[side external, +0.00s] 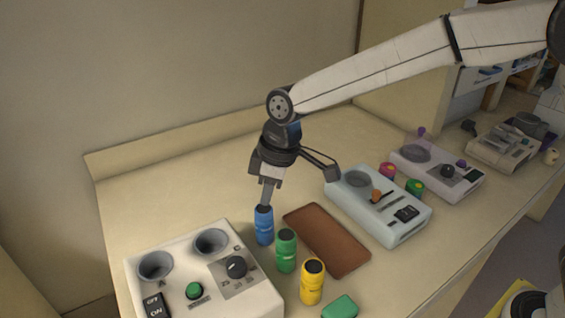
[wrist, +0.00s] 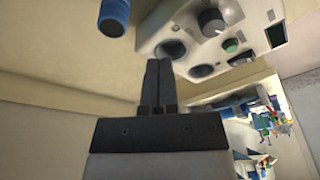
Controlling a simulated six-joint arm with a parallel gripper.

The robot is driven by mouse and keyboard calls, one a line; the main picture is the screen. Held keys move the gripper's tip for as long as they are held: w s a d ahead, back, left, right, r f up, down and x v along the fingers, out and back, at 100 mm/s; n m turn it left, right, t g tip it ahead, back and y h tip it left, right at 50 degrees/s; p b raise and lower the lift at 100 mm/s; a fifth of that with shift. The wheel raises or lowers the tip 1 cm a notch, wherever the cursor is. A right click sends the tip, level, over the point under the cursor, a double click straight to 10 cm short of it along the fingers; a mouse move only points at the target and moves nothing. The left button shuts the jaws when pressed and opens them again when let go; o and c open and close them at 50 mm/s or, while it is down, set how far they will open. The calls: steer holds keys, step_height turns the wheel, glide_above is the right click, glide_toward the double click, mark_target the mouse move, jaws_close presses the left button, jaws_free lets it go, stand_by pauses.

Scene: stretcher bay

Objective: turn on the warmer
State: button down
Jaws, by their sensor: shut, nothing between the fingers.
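A white device (side external: 205,275) with two round wells stands at the front left. It has a black knob (side external: 236,267), a green button (side external: 194,290) and a black OFF/ON rocker switch (side external: 155,306); I cannot tell the rocker's position. The device also shows upside down in the wrist view (wrist: 187,32), beyond my fingers. A pale blue device (side external: 360,215) with one well, an orange knob and a black switch (side external: 406,214) stands right of centre. No label tells which device is the warmer. My gripper (side external: 266,205) is shut and empty, pointing down by the blue bottle, away from the switches.
A blue bottle (side external: 264,228), green bottle (side external: 286,250) and yellow bottle (side external: 311,283) stand between the white device and a brown tray (side external: 326,240). The counter behind my gripper is clear up to the wall.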

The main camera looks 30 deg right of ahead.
steer(key=a+r+n+g, duration=0.1)
steer(key=a+r+n, duration=0.25)
steer(key=a, duration=0.85)
steer(key=r+n+g+y, duration=0.1)
steer(key=n, duration=0.4)
glide_above(157, 314)
steer(key=w+d, duration=0.1)
steer(key=d, duration=0.3)
steer(key=shift+w+a+r, duration=0.1)
steer(key=shift+w+a, duration=0.1)
steer(key=shift+a, duration=0.05)
steer(key=shift+m, duration=0.25)
steer(key=x, duration=1.2)
steer(key=shift+s+d+f, duration=0.2)
steer(key=shift+d+f, duration=0.05)
steer(key=shift+f, duration=0.15)
steer(key=shift+s+f, duration=0.1)
steer(key=shift+f, duration=0.55)
